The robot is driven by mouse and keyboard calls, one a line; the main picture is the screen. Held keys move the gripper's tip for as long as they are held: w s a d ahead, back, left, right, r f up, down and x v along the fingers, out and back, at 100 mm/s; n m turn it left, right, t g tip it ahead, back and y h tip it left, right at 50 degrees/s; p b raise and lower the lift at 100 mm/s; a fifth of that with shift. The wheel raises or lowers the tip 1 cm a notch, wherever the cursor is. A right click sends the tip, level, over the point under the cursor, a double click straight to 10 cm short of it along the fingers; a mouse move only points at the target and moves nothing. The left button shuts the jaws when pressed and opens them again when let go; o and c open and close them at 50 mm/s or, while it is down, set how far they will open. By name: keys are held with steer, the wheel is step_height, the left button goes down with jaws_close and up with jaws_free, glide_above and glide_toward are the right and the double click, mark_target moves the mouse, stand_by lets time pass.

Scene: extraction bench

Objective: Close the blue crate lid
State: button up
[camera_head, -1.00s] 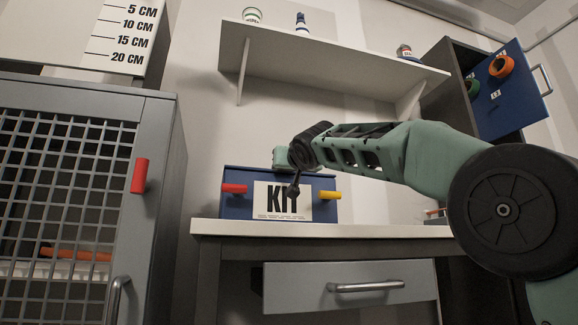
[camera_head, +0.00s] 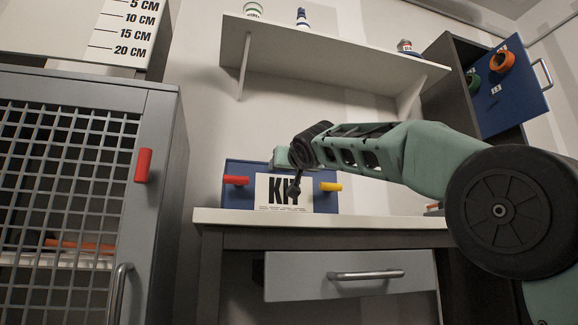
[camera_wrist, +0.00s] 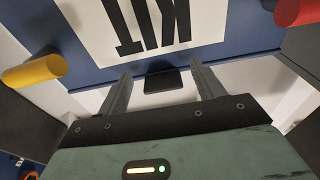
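The blue crate (camera_head: 239,200) stands on the bench, its front bearing a white KIT label (camera_head: 270,190), a red handle (camera_head: 236,180) and a yellow handle (camera_head: 330,187). I cannot make out a separate lid or how far it is open. My gripper (camera_head: 295,190) is in front of the label, partly covering it. In the wrist view my gripper (camera_wrist: 160,72) is open, its two fingers apart and pointing toward the crate front (camera_wrist: 240,50). A small dark block (camera_wrist: 167,79) shows between the fingers; I cannot tell what it belongs to.
The white bench top (camera_head: 370,220) has a grey drawer (camera_head: 300,280) beneath it. A mesh-door cabinet (camera_head: 160,220) stands at left. A wall shelf (camera_head: 330,65) holds several small containers. At upper right a blue cabinet door (camera_head: 510,95) stands open. Bare bench top lies right of the crate.

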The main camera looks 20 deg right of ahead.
steer(key=s+f+b, duration=0.2)
steer(key=s+b, duration=0.4)
steer(key=s, duration=1.1)
steer(key=shift+s, duration=0.15)
steer(key=shift+a, duration=0.1)
